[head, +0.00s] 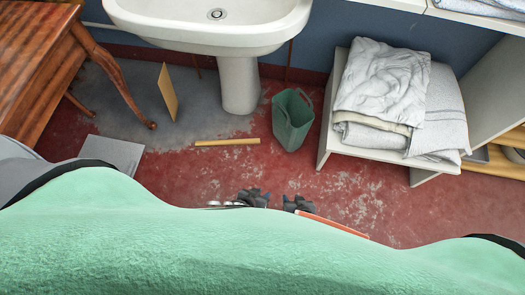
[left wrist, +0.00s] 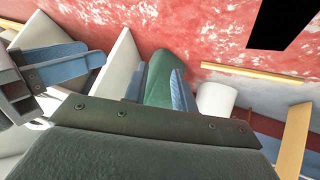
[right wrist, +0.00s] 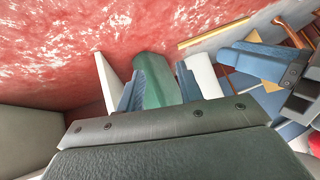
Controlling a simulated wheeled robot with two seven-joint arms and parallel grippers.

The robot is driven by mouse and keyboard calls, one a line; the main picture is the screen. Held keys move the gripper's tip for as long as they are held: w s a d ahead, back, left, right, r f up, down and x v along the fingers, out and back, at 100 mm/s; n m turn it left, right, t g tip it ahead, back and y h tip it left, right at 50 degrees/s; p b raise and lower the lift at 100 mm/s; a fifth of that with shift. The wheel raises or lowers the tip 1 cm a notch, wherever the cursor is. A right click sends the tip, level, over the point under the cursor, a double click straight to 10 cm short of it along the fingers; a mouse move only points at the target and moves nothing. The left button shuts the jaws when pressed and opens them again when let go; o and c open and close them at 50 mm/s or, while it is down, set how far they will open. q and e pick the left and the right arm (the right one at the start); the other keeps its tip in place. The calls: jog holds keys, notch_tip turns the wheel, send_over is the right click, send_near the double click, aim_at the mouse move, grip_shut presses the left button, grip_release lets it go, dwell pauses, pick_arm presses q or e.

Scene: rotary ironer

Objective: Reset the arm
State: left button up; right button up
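My left gripper (head: 252,198) and right gripper (head: 298,204) are side by side at the middle of the head view, just above the edge of a mint-green surface that hides most of both arms. In the left wrist view my left gripper (left wrist: 158,88) has its blue-padded fingers apart with nothing between them. In the right wrist view my right gripper (right wrist: 160,86) is likewise open and empty. Each wrist view also shows the other gripper at its side.
The fuzzy mint-green surface (head: 210,255) fills the bottom; I cannot tell what it is. Beyond lie a green bin (head: 292,120), a yellowish bar (head: 227,142), a white sink (head: 215,30), a wooden table (head: 38,60) and a shelf unit (head: 329,125) with folded white linen (head: 385,80).

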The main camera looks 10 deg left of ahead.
jog(key=shift+w+r, duration=0.1)
jog(key=shift+w, duration=0.15)
jog(key=shift+s, duration=0.1)
